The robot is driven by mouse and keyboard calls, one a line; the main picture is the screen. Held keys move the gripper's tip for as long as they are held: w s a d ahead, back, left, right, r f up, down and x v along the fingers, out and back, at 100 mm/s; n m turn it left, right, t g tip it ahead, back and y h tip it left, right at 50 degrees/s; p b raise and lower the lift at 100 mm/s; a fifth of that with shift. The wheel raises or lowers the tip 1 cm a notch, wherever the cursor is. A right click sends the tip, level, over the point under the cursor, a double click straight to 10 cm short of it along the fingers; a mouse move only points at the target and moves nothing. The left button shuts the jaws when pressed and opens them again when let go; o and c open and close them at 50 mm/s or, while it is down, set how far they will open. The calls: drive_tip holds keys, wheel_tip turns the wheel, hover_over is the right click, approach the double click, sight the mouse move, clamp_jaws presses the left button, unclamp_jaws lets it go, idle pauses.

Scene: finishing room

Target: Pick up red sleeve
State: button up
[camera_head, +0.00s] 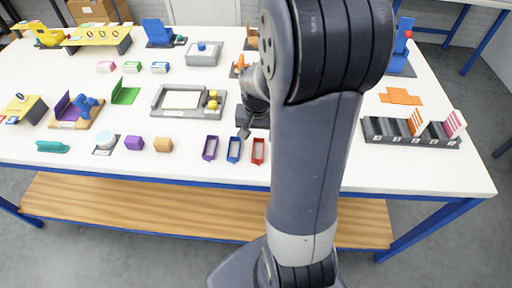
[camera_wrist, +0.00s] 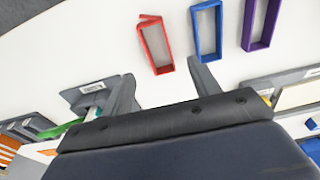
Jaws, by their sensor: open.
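The red sleeve (camera_head: 254,151), a narrow open rectangular frame, lies on the white table near its front edge, just left of my arm. It also shows in the wrist view (camera_wrist: 148,50) at the top middle, ahead of my fingertips. One of its ends has a small raised flap. My gripper (camera_wrist: 163,80) is open, with its two fingers apart and nothing between them. In the head view my gripper (camera_head: 246,126) is partly hidden by my arm, over the table just behind the sleeves.
A blue sleeve (camera_head: 229,149) and a purple sleeve (camera_head: 206,148) lie beside the red one. A grey tray (camera_head: 170,113) with yellow balls sits behind them. A dark slotted rack (camera_head: 410,143) stands at the right.

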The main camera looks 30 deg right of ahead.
sight(258, 152)
drive_tip(key=shift+w+d+f+p, duration=0.1)
drive_tip(key=shift+f+p, duration=0.2)
drive_tip(key=shift+f, duration=1.3)
drive_tip(key=shift+d+f+p, duration=0.1)
drive_tip(key=shift+f+p, duration=0.2)
drive_tip(key=shift+f, duration=1.25)
drive_tip(key=shift+c, duration=0.2)
drive_tip(key=c, duration=0.8)
